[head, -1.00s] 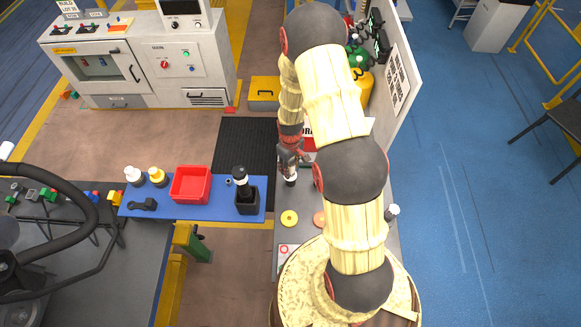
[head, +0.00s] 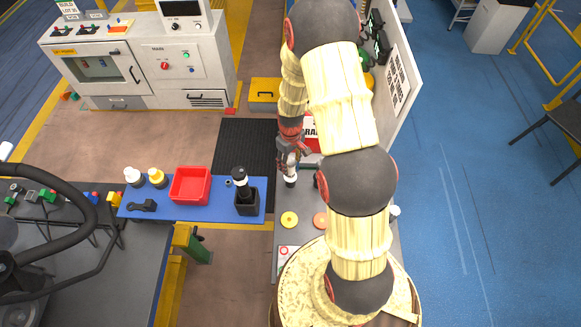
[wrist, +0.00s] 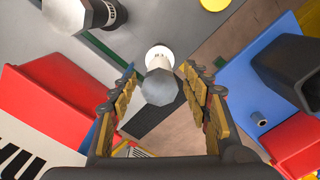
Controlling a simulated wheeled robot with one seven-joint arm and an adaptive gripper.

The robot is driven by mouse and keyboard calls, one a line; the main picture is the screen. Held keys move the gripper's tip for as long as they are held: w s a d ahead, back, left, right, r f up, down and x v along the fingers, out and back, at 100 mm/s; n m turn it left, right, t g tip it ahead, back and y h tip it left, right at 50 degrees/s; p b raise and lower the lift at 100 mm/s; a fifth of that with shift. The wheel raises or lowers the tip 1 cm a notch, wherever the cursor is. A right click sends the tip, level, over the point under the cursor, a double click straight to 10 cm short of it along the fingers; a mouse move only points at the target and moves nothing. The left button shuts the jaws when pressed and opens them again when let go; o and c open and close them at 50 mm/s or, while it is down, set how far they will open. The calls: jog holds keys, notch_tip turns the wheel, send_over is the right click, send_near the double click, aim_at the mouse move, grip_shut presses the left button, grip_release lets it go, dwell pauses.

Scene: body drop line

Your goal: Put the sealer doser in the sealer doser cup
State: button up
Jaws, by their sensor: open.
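A bottle-like doser (wrist: 160,82) with a grey faceted top and white base stands between the spread fingers of my gripper (wrist: 160,72) in the wrist view. In the head view my gripper (head: 291,155) is above the grey bench, with the doser's white and dark end (head: 290,181) just below it. The gripper is open; I cannot tell whether a finger touches the doser. A black square cup (head: 247,204) is on the blue shelf to the left. A black bottle with a white band (head: 240,181) stands in or just behind it; I cannot tell which.
The blue shelf (head: 215,211) also holds a red bin (head: 190,185), white and yellow bottles and a dark tool. Another black bottle with a white band (wrist: 85,14) stands nearby in the wrist view. A sign panel (head: 397,80) rises behind my arm.

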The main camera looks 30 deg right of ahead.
notch_tip(320, 180, up, 4)
jog(key=shift+f, duration=0.25)
jog(key=s+a+r+m+t, duration=0.15)
jog(key=a+r, duration=0.25)
jog(key=r, duration=0.8)
jog(key=s+a+r+n+t, duration=0.1)
jog(key=s+a+r, duration=0.15)
jog(key=r, duration=0.95)
jog(key=s+a+r+m+t, duration=0.1)
jog(key=s+a+r, duration=0.3)
jog(key=s+r, duration=0.3)
jog(key=s+a+r+t, duration=0.2)
jog(key=s+a+r, duration=0.1)
jog(key=s+r, duration=0.4)
jog(key=shift+s+a+m, duration=0.35)
jog(key=shift+s, duration=0.65)
